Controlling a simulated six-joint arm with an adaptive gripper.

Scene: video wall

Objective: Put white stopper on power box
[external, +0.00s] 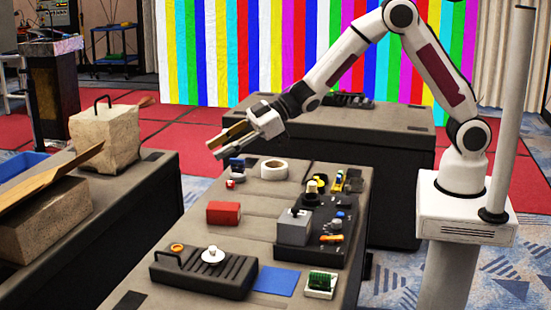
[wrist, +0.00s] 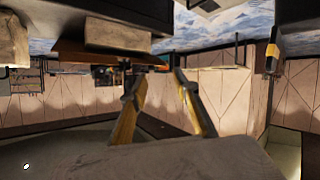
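A white round piece with a knob on top (external: 213,254), which looks like the white stopper, sits upright on a flat black ribbed case (external: 190,277) at the front of the middle table. A grey box (external: 293,229) with a dark switch-like part on top stands to its right on a black tray; it may be the power box, but I cannot be sure. My gripper (external: 215,149) is high above the table's far left end, well away from both. Its fingers are apart with nothing between them, as the wrist view (wrist: 158,84) also shows. The wrist view shows neither object.
A red block (external: 223,213), a white tape roll (external: 274,169), a blue sheet (external: 277,281) and a green circuit board (external: 321,283) lie on the table. The black tray (external: 333,217) holds several small parts. Stone-like blocks (external: 105,138) stand on the left table.

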